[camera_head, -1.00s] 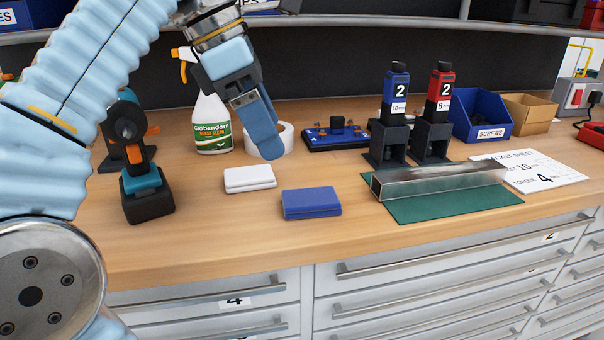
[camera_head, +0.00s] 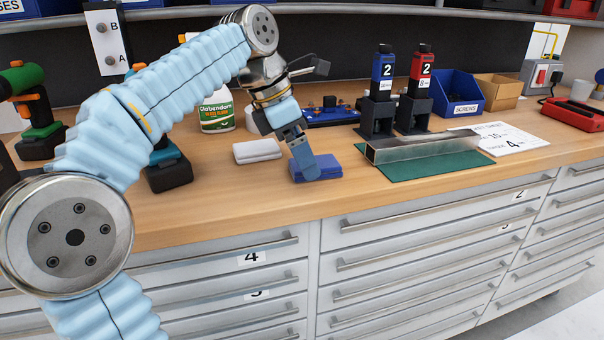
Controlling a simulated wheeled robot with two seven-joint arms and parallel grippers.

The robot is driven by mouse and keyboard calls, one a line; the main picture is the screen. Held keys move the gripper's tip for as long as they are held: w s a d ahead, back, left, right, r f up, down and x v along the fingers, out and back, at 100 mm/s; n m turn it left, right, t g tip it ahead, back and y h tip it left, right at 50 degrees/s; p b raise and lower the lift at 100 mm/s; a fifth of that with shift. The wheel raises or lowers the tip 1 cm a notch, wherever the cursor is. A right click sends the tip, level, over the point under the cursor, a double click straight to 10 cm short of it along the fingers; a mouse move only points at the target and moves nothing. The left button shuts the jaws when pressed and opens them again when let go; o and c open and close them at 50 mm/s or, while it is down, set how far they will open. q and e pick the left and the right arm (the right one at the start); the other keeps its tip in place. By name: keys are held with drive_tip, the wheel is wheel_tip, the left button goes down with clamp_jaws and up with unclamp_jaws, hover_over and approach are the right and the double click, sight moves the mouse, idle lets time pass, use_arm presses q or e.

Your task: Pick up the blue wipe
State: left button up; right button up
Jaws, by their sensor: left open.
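The blue wipe (camera_head: 328,166) lies folded flat on the wooden bench top (camera_head: 235,205), near its front edge. My left gripper (camera_head: 306,172) is open and points down at the wipe's left part, covering some of it from view. Whether its fingertips touch the wipe I cannot tell. A white folded wipe (camera_head: 257,151) lies just left of the blue one. My right gripper is out of view.
A metal tube (camera_head: 420,148) lies on a green mat (camera_head: 430,168) to the right. Behind are a spray bottle (camera_head: 216,112), a blue tray (camera_head: 330,117) and two numbered holders (camera_head: 378,112). Drills stand at left. The bench front between wipe and mat is clear.

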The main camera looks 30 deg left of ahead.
use_arm(q)
drive_tip(key=shift+x, duration=0.8)
drive_tip(key=c, duration=1.1)
drive_tip(key=shift+r, duration=0.1)
drive_tip(key=shift+w+r, duration=0.1)
drive_tip(key=shift+r, duration=0.4)
drive_tip(key=d+r, duration=0.8)
drive_tip(key=d, duration=0.1)
drive_tip(key=w+d+r, duration=0.1)
drive_tip(key=d+r, duration=0.3)
drive_tip(key=d, duration=0.1)
drive_tip(key=shift+w, duration=0.1)
